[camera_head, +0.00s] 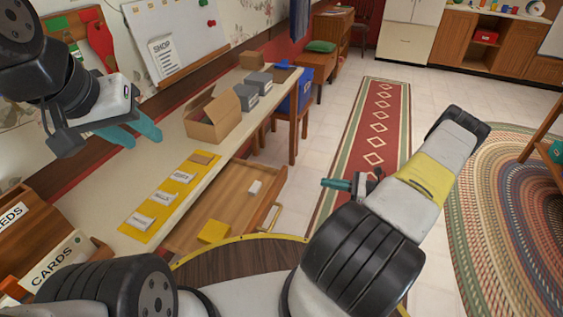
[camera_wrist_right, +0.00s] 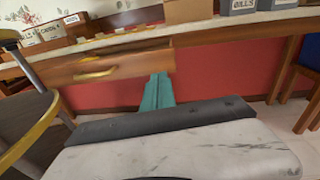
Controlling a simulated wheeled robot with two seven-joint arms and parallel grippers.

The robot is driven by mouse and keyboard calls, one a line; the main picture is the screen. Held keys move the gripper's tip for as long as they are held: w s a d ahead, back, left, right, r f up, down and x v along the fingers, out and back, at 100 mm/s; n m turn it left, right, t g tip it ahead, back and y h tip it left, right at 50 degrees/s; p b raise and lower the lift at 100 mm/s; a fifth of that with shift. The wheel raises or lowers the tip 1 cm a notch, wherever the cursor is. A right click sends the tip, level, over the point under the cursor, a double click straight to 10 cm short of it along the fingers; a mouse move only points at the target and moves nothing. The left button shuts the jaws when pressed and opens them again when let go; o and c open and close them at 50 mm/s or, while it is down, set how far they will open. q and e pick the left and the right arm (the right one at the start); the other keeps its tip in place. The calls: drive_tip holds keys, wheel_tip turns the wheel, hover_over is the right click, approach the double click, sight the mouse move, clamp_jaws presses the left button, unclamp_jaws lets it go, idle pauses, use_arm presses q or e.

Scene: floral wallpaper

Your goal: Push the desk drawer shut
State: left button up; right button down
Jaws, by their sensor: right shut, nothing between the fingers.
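The desk drawer (camera_head: 226,190) is pulled out from the desk (camera_head: 185,155) in the head view, with a yellow block (camera_head: 214,232) and a small white item (camera_head: 255,187) inside. Its brass handle (camera_head: 270,217) faces my right side. In the right wrist view the wooden drawer front (camera_wrist_right: 130,66) and handle (camera_wrist_right: 97,74) show at upper left. My right gripper (camera_head: 326,183) is shut and empty, apart from the drawer, to the right of the handle. Its teal fingers (camera_wrist_right: 159,77) overlap the drawer front's right end in the wrist view. My left gripper (camera_head: 143,143) is open and empty above the desk's left part.
An open cardboard box (camera_head: 212,120), grey bins (camera_head: 247,97) and a yellow mat (camera_head: 168,197) with labelled slots are on the desktop. A blue chair (camera_head: 294,106) stands by the desk's far end. A red runner (camera_head: 378,130) and braided rug (camera_head: 500,215) cover the floor at right.

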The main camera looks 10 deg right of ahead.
sight(233, 164)
drive_tip(key=shift+m+t, duration=0.8)
drive_tip(key=f+x, duration=0.1)
drive_tip(key=x, duration=0.3)
drive_tip(key=f+x, duration=0.1)
drive_tip(key=x, duration=0.3)
drive_tip(key=f+x, duration=0.1)
drive_tip(key=x, duration=0.4)
drive_tip(key=shift+w+a, duration=0.1)
drive_tip(key=shift+a, duration=0.05)
drive_tip(key=x, duration=2.3)
drive_tip(key=shift+w+a+f, duration=0.15)
drive_tip(key=shift+w+a, duration=0.05)
drive_tip(key=shift+w, duration=0.05)
drive_tip(key=shift+w+a, duration=0.35)
drive_tip(key=shift+a, duration=0.2)
drive_tip(key=shift+w+a, duration=0.15)
